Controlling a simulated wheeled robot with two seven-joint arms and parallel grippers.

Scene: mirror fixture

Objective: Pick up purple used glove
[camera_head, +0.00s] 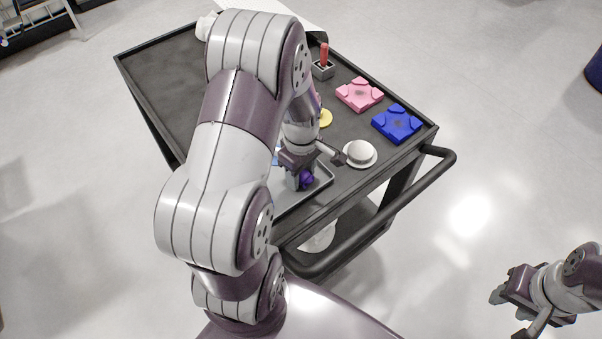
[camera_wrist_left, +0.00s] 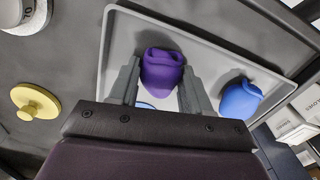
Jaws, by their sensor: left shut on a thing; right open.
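The purple glove (camera_wrist_left: 162,72) is a crumpled bundle over the grey tray (camera_wrist_left: 225,42) in the left wrist view. My left gripper (camera_wrist_left: 160,85) has one finger on each side of it and is shut on it. In the head view the purple glove (camera_head: 306,178) shows at the fingertips of my left gripper (camera_head: 299,177), over the tray (camera_head: 322,176). I cannot tell whether the glove still touches the tray. My right gripper (camera_head: 512,309) is open and empty, off to the right above the floor.
A blue crumpled item (camera_wrist_left: 240,100) lies in the tray beside the purple glove. A handle bar (camera_head: 400,205) runs along the near edge.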

